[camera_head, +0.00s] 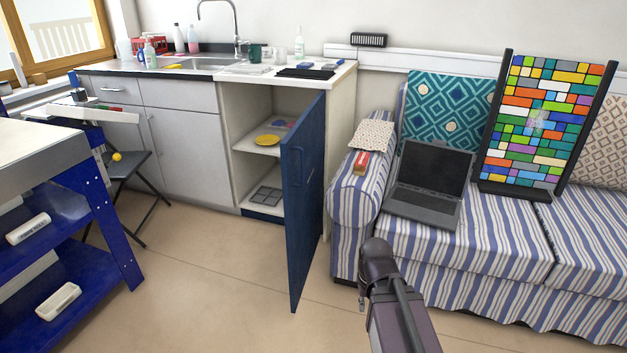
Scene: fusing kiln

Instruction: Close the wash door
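The wash door, a dark blue panel (305,205), stands open at the sink cabinet (338,150). It joins the cabinet at its right side and swings out into the room, roughly square to the front. The face with the slim handle (297,167) shows, with the handle near the free edge. The open cabinet shows a shelf with a yellow dish (267,140) and a grey gridded item at the bottom. Part of my arm shows at the bottom, right of the door and apart from it in the picture. No gripper fingers are seen.
A striped sofa (400,275) with a laptop (430,182) and a colourful glass panel (535,125) stands close to the door's right. A blue workbench (120,240) and a folding chair (130,170) stand at left. The floor (215,265) left of the door is clear.

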